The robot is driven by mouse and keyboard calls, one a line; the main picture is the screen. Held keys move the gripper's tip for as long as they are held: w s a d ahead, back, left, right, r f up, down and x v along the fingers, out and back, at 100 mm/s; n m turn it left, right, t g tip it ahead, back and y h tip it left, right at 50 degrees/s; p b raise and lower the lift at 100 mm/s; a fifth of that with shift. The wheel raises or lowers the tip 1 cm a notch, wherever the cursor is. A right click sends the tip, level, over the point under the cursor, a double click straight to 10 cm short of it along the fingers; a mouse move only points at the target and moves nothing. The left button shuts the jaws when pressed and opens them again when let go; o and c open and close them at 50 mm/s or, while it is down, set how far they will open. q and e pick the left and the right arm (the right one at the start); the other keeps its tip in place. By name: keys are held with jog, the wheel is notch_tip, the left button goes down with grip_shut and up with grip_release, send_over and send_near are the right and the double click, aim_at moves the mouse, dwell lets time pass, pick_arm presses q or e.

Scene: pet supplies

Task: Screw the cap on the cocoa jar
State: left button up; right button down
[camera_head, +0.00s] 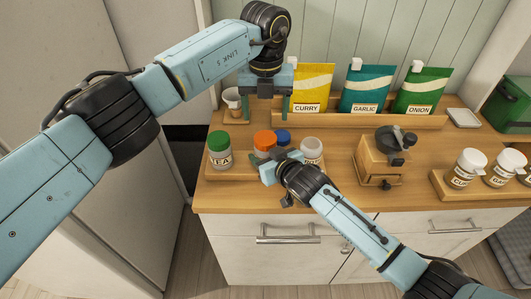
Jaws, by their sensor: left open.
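A jar that looks capless (311,150) stands on the counter behind my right gripper, its label hidden. To its left are an orange-capped jar (265,140), partly hidden by the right gripper, and a blue cap (283,136), whose support I cannot see. A green-capped jar (219,149) labelled TEA stands at the far left. No cocoa label is readable. My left gripper (266,92) is open, pointing down above the back of the counter, with nothing seen between its fingers. My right gripper (280,166) is low in front of the jars; whether its jaws are shut is unclear.
Curry (311,84), garlic (366,90) and onion (421,92) pouches stand in a rack at the back. A wooden grinder (380,163) and white-capped jars (467,168) are at the right.

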aim_at(266, 137)
dwell(0.3)
pick_arm(q)
jog(key=shift+f, duration=4)
jog(key=c, duration=1)
jog(key=m, duration=0.3)
jog(key=o, duration=1.1)
